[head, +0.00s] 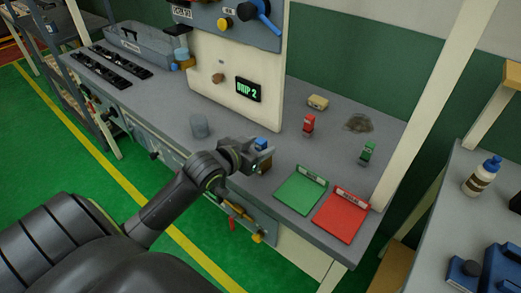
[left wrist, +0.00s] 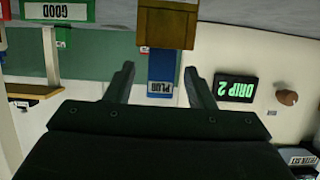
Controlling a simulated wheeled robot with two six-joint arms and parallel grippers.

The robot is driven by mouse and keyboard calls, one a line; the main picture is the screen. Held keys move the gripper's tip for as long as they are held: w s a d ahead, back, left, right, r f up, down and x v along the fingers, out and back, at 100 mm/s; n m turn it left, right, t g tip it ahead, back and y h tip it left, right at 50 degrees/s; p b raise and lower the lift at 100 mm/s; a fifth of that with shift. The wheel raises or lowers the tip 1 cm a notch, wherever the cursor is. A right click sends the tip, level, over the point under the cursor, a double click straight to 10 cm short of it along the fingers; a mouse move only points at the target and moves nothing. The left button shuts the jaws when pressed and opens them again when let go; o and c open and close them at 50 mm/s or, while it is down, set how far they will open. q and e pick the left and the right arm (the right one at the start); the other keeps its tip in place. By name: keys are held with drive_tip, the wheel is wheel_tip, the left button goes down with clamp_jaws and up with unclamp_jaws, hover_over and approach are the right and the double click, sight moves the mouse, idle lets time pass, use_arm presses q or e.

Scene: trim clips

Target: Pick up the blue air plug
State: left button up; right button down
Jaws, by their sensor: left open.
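The blue air plug (head: 261,143) stands upright on a brown block (head: 265,163) near the front edge of the grey bench. In the left wrist view, which looks upside down, the blue plug (left wrist: 161,72) has a white label, and the brown block (left wrist: 167,24) is beyond it. My left gripper (head: 254,155) is open at the plug. In the left wrist view its two fingers (left wrist: 159,70) appear on either side of the plug with gaps between. Whether either finger touches it cannot be told. My right gripper is in neither view.
A green mat (head: 299,192) and a red mat (head: 340,217) lie right of the plug. A red part (head: 308,124), a green part (head: 368,151) and a tan block (head: 317,102) stand behind. A clear cup (head: 199,126) is to the left. A panel with a "DRIP 2" display (head: 248,90) rises behind.

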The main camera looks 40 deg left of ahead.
sight(265, 144)
use_arm(q)
drive_tip(key=shift+x, duration=1.55)
drive_tip(key=c, duration=1.1)
